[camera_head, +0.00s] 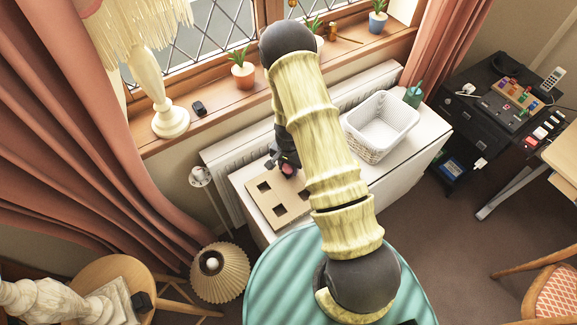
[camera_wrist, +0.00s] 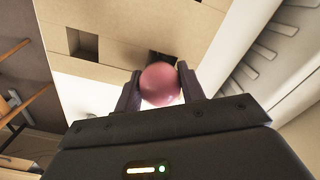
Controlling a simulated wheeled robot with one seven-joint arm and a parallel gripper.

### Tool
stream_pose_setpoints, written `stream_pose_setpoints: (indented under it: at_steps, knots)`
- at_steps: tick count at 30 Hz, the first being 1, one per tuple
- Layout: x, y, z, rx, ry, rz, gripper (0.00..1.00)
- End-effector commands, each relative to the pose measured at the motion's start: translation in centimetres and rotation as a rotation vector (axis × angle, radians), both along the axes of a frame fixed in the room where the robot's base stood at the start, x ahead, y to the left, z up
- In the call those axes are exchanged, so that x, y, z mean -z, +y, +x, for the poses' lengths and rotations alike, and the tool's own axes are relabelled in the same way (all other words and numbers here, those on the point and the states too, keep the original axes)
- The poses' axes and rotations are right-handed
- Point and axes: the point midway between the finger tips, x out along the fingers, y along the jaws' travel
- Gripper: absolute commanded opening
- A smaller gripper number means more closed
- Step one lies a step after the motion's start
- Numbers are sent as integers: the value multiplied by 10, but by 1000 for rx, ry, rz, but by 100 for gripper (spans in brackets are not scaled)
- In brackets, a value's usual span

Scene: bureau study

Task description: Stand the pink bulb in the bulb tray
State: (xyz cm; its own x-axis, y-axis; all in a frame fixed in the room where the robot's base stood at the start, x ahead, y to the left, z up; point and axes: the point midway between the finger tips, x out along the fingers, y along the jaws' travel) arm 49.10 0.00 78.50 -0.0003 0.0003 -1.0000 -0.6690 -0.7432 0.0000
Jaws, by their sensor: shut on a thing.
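The pink bulb (camera_wrist: 160,84) is held between the two fingers of my gripper (camera_wrist: 160,88) in the wrist view. In the head view the bulb (camera_head: 288,169) shows as a small pink spot at my gripper (camera_head: 283,160), beside my arm. The bulb tray (camera_head: 252,200) is a tan board with several square holes on the white table, just below the gripper. In the wrist view the tray (camera_wrist: 118,54) lies beyond the bulb, which overlaps a dark square hole. My arm hides part of the tray's right side. I cannot tell whether the bulb touches the tray.
A white basket (camera_head: 381,125) stands on the table (camera_head: 425,140) right of my arm, with a green watering can (camera_head: 413,96) behind it. A radiator (camera_head: 225,160) and the windowsill (camera_head: 215,113) with a lamp (camera_head: 168,118) and potted plants (camera_head: 243,74) run behind.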

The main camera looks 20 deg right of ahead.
Motion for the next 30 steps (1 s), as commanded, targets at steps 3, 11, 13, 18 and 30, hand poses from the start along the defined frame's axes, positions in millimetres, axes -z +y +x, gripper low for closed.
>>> stream_pose_setpoints:
  at_steps: [3, 11, 13, 18, 30]
  knots:
    - [0, 0, 0, 0, 0, 0, 19]
    - [3, 0, 0, 0, 0, 0, 19]
    - [4, 0, 0, 0, 0, 0, 19]
    - [7, 0, 0, 0, 0, 0, 19]
    - [8, 0, 0, 0, 0, 0, 65]
